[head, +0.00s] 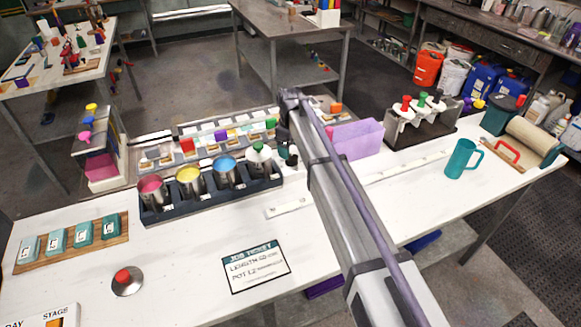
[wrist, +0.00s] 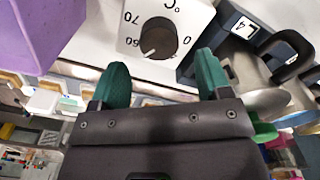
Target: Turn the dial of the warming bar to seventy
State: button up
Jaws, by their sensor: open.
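The warming bar (head: 212,207) is a dark rack on the white table in the head view, holding several metal pots. In the wrist view, the black dial (wrist: 157,36) sits on a white panel (wrist: 190,14) with upside-down numbers 60 and 70 at its left. Its white pointer line points to the lower left, near the 60 and away from the 70. My gripper (wrist: 163,72) is open, its two green fingertips just below the dial in the picture, with nothing between them.
A purple block (head: 357,139) stands right of my arm; it also shows at the wrist view's upper left (wrist: 80,30). A dark holder labelled 4 (wrist: 245,30) and a metal pot (wrist: 250,88) are close at the right. A job ticket (head: 256,267) lies in front.

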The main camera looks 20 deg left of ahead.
aim_at(291, 156)
notch_tip(291, 156, down, 5)
jog(key=b, duration=0.2)
jog(key=shift+r+b, duration=0.15)
jog(key=shift+b, duration=0.25)
jog(key=shift+r, duration=0.15)
jog(key=shift+c, duration=0.2)
jog(key=c, duration=0.9)
